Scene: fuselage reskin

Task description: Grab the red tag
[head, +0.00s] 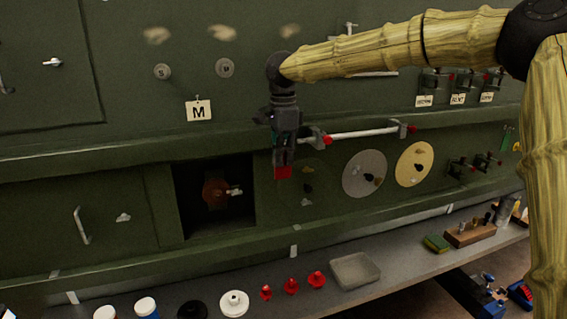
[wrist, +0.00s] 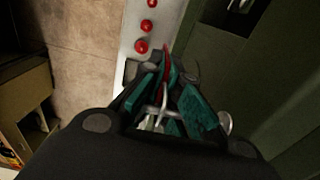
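The red tag (head: 283,173) shows as a small red patch at the lower tip of my gripper (head: 284,160), in front of the green panel. In the wrist view the red tag (wrist: 166,60) is a thin red strip seen nearly edge-on between the teal finger pads of my gripper (wrist: 168,72). The fingers are closed in on it from both sides. A pale metal loop (wrist: 163,97) shows between the fingers, nearer the palm. Part of the tag is hidden by the fingers.
A white bar with red ends (head: 362,133) runs just right of my gripper. A dark square opening (head: 190,205) lies to the left. Below, a grey shelf (head: 405,281) carries red knobs (head: 291,286), a clear tray (head: 355,271) and a wooden block (head: 470,234).

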